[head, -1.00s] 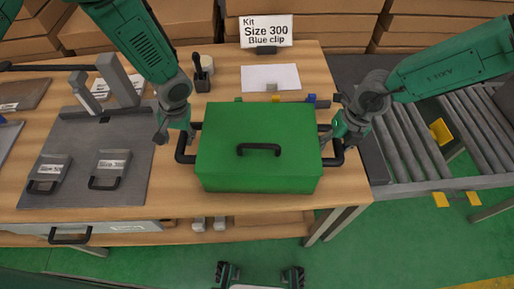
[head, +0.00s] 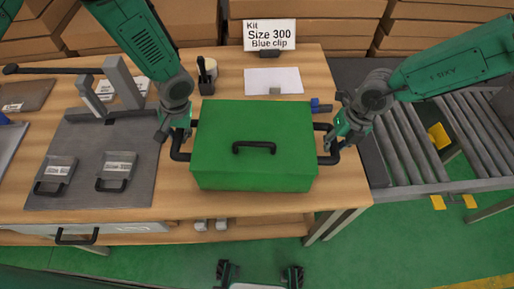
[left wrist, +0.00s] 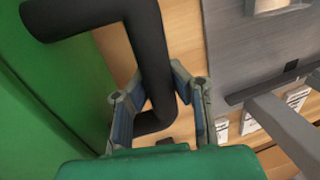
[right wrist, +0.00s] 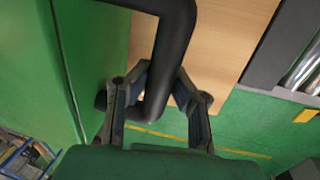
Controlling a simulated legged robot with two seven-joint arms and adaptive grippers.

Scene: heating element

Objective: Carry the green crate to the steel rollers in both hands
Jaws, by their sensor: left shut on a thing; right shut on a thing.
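The green crate (head: 253,150), lid closed with a black handle on top, is in front of me at the right part of the wooden table. My left gripper (head: 174,134) is shut on its black left side handle (left wrist: 150,50). My right gripper (head: 342,137) is shut on its black right side handle (right wrist: 172,45). The crate looks about level and slightly raised; its underside is hidden, so any gap to the table cannot be made out. The steel rollers (head: 408,145) are on the right, beyond the table's end, apart from the crate.
A grey mat (head: 90,135) with two handled blocks lies left. Yellow parts (head: 439,136) show at the rollers.

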